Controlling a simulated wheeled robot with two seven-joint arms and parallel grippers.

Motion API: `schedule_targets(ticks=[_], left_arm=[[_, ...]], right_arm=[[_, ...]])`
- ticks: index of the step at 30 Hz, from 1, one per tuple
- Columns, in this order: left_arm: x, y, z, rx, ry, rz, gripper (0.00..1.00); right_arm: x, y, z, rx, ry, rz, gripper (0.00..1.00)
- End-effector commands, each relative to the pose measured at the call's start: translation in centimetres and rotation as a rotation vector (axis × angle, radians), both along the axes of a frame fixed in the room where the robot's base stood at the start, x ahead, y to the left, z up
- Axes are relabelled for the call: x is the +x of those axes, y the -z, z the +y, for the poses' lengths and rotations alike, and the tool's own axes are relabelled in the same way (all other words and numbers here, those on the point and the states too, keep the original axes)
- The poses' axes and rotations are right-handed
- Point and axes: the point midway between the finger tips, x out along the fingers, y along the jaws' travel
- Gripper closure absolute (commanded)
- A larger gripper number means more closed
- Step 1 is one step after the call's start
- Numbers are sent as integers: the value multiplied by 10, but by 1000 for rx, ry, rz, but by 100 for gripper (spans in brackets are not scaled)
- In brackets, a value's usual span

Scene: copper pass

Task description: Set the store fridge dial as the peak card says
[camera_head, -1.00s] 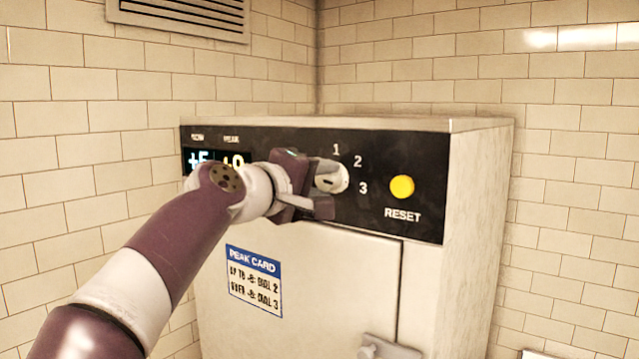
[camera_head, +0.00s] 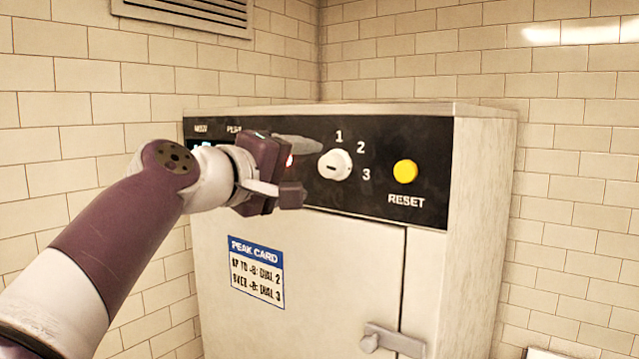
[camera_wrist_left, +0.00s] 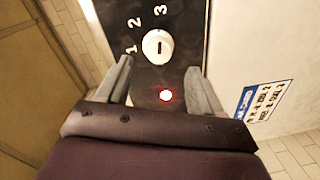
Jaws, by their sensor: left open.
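The white dial (camera_head: 335,164) is on the fridge's black panel, with numbers 1, 2 and 3 around its upper right. Its short dark mark lies nearly level, roughly in line with 3; I cannot tell which end points. In the left wrist view the dial (camera_wrist_left: 159,46) shows ahead of my fingers. My left gripper (camera_head: 304,168) is open and empty, just left of the dial and apart from it. The peak card (camera_head: 256,272) is on the fridge front, with lines for DIAL 2 and DIAL 3; its figures are blurred. My gripper hides most of the display (camera_head: 202,146). My right gripper is out of view.
A yellow RESET button (camera_head: 405,172) sits right of the dial. A red light (camera_wrist_left: 166,95) shows between my fingers. The fridge door has a latch handle (camera_head: 392,340) low down. Tiled walls stand behind and beside the fridge (camera_head: 470,200).

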Motion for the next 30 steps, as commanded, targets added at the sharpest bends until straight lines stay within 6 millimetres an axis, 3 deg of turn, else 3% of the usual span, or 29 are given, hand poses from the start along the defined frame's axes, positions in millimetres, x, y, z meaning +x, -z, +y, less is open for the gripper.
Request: schedule_targets(ticks=[1, 3, 9, 21, 23, 26, 28, 30], left_arm=[[-12, 4, 9, -1, -3, -3, 34], [-25, 2, 18, 0, -3, -3, 34], [-49, -2, 35, 1, 0, 1, 34], [-48, -5, 40, 50, -21, -40, 34], [-35, 19, 49, 125, -62, -27, 34], [-9, 93, 69, 303, -125, 61, 34], [2, 163, 85, 462, -142, 155, 34], [-1, 234, 99, 623, -126, 253, 34]], right_arm=[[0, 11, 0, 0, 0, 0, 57], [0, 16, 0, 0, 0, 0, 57], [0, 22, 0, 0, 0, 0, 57], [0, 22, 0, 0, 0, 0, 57], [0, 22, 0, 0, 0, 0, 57], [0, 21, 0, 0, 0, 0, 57], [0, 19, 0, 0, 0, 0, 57], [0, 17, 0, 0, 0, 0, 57]])
